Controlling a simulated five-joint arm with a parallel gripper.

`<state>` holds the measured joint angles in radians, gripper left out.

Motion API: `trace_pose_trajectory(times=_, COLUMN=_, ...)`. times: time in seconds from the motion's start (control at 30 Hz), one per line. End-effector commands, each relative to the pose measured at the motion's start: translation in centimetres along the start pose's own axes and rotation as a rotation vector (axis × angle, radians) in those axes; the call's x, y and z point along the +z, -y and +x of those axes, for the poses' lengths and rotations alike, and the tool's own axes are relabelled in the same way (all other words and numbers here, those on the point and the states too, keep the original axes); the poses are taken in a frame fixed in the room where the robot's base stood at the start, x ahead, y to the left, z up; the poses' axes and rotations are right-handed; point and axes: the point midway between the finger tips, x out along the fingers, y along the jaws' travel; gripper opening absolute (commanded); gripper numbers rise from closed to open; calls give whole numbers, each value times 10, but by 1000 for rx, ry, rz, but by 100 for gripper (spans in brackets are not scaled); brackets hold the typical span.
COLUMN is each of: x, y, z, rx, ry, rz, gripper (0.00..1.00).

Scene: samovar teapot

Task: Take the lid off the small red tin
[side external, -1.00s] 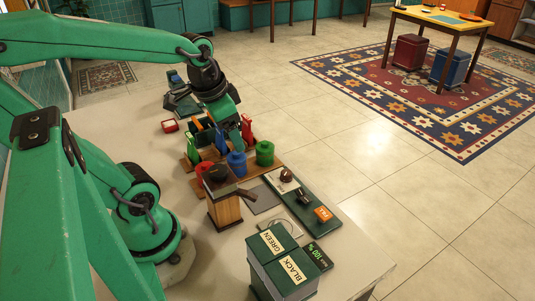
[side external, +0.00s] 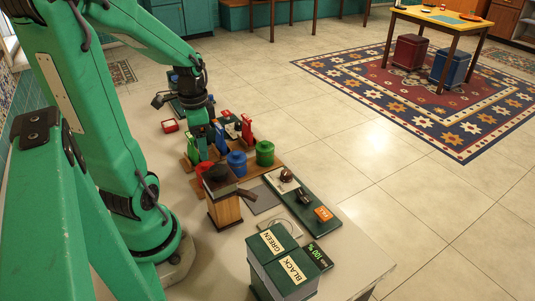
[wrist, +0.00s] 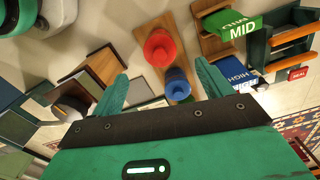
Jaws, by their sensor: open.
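The small red tin (side external: 203,168) stands among coloured tins on a wooden board, partly hidden behind a box with a dark top in the side view. In the wrist view the red tin (wrist: 160,48) shows from above, with a round knob on its lid. The lid appears to be on. My gripper (side external: 204,148) points down just above and behind the red tin in the side view. In the wrist view my gripper (wrist: 163,80) has its fingers spread wide with nothing held between them. The red tin appears beyond the fingertips, roughly between them.
A blue tin (side external: 236,163) stands close beside the red one, with a green tin (side external: 264,153) farther right. Upright coloured pieces, including a red one (side external: 247,128), stand behind. The wood-sided box (side external: 222,195) is in front. Bare table lies to the left.

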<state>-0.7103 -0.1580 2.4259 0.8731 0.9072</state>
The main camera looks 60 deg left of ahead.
Motion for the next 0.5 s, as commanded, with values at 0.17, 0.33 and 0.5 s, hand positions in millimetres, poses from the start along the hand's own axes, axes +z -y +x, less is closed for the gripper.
trace_pose_trajectory(times=0.17, x=0, y=-1, z=15, rx=4, ry=3, rz=0, gripper=78)
trace_pose_trajectory(times=0.33, x=0, y=-1, z=21, rx=1, ry=1, rz=0, gripper=78)
trace_pose_trajectory(times=0.5, x=0, y=-1, z=22, rx=1, ry=1, rz=0, gripper=78)
